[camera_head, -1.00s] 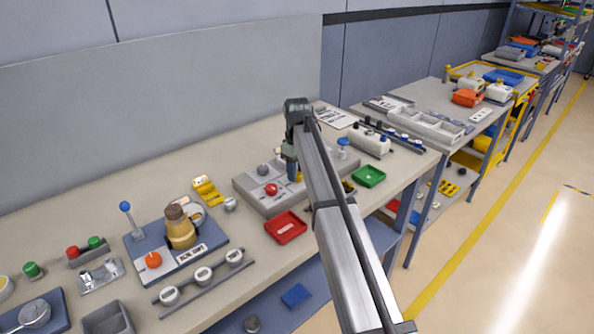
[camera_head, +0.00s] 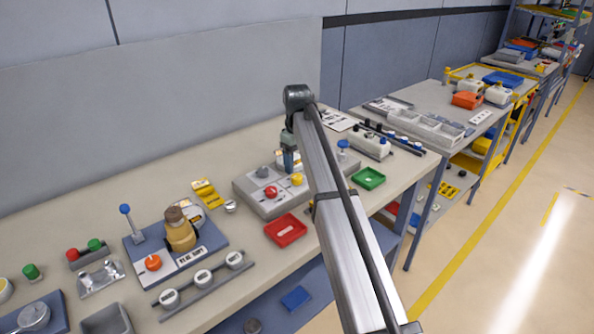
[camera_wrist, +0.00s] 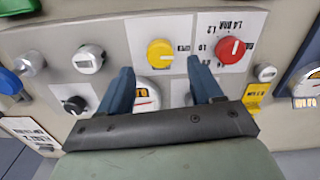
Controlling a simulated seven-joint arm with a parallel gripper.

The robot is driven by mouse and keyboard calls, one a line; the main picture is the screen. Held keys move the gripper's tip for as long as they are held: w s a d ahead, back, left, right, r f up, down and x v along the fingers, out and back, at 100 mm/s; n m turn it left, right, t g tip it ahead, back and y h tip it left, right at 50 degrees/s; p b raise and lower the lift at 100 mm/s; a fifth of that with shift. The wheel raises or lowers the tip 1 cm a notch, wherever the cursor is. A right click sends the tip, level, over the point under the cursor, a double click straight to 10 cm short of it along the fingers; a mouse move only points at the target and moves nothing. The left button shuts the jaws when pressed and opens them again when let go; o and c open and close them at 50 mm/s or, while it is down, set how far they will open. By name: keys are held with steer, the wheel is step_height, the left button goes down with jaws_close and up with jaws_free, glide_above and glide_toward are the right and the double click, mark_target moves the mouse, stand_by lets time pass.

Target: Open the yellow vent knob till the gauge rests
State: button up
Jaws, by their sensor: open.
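The yellow vent knob (camera_head: 296,180) sits on a grey panel box (camera_head: 243,186) on the bench, beside a red knob (camera_head: 270,192). In the wrist view the yellow knob (camera_wrist: 160,51) appears just beyond my open fingertips, with the red knob (camera_wrist: 231,49) to its right. My gripper (camera_head: 289,169) is empty and held above the panel, apart from the knob. In the wrist view my gripper (camera_wrist: 159,69) shows two blue fingers spread apart. A white round gauge (camera_wrist: 146,95) shows between the fingers, partly hidden by the gripper; I cannot read its needle.
A red tray (camera_head: 285,230) lies in front of the panel and a green tray (camera_head: 368,178) to its right. A blue plate with an amber bottle (camera_head: 180,232) and blue-topped lever (camera_head: 131,220) stands left. My arm hides part of the bench right of the panel.

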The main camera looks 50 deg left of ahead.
mark_target(297, 176)
step_height(297, 176, up, 9)
steer(key=shift+r, duration=0.15)
stand_by(0.7)
